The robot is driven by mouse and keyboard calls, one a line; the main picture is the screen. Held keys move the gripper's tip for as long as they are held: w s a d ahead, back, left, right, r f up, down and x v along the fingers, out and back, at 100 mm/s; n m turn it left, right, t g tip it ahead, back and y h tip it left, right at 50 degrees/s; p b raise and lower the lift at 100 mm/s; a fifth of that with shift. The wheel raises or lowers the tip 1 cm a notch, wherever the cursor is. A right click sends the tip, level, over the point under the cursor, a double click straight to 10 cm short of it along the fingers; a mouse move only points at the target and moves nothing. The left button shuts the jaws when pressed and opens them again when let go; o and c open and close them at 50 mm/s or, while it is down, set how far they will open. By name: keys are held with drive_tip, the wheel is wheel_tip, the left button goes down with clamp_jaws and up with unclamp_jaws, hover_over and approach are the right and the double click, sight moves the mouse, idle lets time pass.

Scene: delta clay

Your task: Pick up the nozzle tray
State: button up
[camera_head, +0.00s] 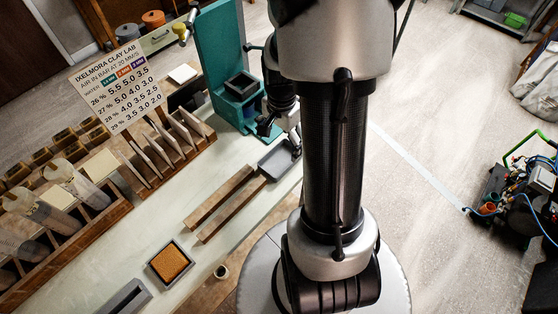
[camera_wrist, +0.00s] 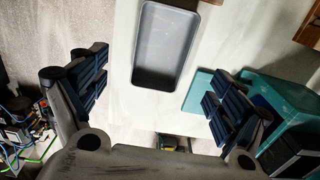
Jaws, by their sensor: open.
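The nozzle tray, a shallow grey rectangular tray (camera_head: 278,160), lies on the pale worktop near its edge. Part of its right end is hidden behind my arm in the head view. In the wrist view the tray (camera_wrist: 165,45) is at the top centre and looks empty. My gripper (camera_wrist: 158,95) is open, its dark blue finger pads wide apart on either side of the tray's width. The tray lies ahead of the fingertips and nothing is between the pads. In the head view my gripper (camera_head: 281,131) is close above the tray, partly hidden by my arm.
Two wooden bars (camera_head: 220,196) lie just left of the tray. A teal stand (camera_head: 218,60) with a dark square container rises behind it, and shows close to the right finger in the wrist view (camera_wrist: 285,105). A sponge box (camera_head: 171,262) sits at the front; bare worktop lies left of the bars.

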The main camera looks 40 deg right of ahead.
sight(280, 162)
wheel_tip(280, 162, down, 8)
drive_tip(key=b, duration=0.2)
drive_tip(key=shift+w+r+b, duration=0.1)
drive_tip(key=shift+r+b, duration=0.05)
drive_tip(key=shift+b, duration=0.15)
drive_tip(key=shift+r, duration=0.1)
drive_tip(key=c, duration=1.2)
drive_tip(key=shift+o, duration=0.2)
wheel_tip(280, 162, up, 20)
drive_tip(key=p, duration=0.6)
